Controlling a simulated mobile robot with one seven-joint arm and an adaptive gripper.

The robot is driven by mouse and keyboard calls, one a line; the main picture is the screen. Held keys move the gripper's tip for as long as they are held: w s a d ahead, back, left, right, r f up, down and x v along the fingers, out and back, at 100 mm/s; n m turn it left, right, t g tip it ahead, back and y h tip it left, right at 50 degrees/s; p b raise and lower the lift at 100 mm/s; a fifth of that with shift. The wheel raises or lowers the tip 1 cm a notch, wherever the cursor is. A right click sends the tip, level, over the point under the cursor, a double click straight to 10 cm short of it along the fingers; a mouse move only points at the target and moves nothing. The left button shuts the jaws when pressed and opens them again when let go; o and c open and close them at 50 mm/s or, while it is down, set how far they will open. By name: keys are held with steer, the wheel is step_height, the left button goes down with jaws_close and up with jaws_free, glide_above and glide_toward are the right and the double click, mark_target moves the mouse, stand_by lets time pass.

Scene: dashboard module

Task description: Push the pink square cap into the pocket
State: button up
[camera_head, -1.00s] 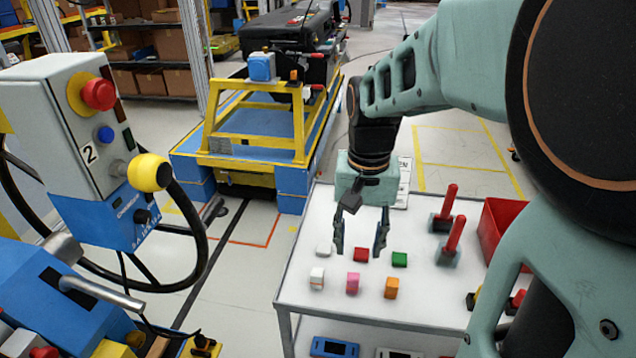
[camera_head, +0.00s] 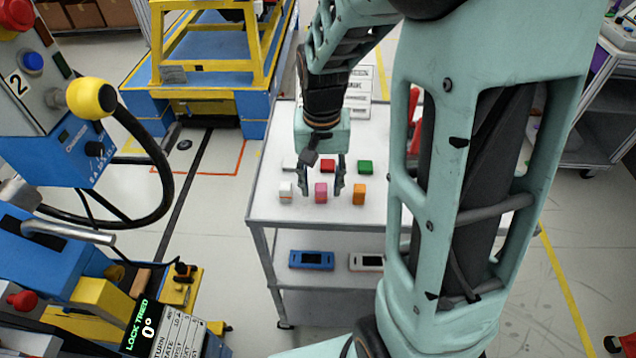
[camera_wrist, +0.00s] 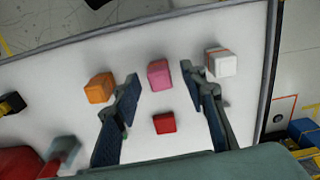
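The pink square cap (camera_head: 321,191) stands on the white table (camera_head: 262,205), in the front row between a white cap (camera_head: 286,190) and an orange cap (camera_head: 359,193). In the wrist view the pink cap (camera_wrist: 160,75) lies between and just beyond the fingertips. My gripper (camera_head: 322,190) is open and empty, its two fingers apart on either side of the pink cap in the head view. It also shows open in the wrist view (camera_wrist: 160,83). I cannot tell its exact height above the table. I cannot make out the pocket in these views.
Behind the front row are a red cap (camera_head: 328,166), a green cap (camera_head: 366,167) and another white cap. A blue device (camera_head: 311,260) lies on the lower shelf. A control station with a yellow knob (camera_head: 91,98) stands at the left. My arm hides the table's right side.

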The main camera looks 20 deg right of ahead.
steer(key=shift+c, duration=0.4)
steer(key=c, duration=0.9)
steer(key=shift+o, duration=0.2)
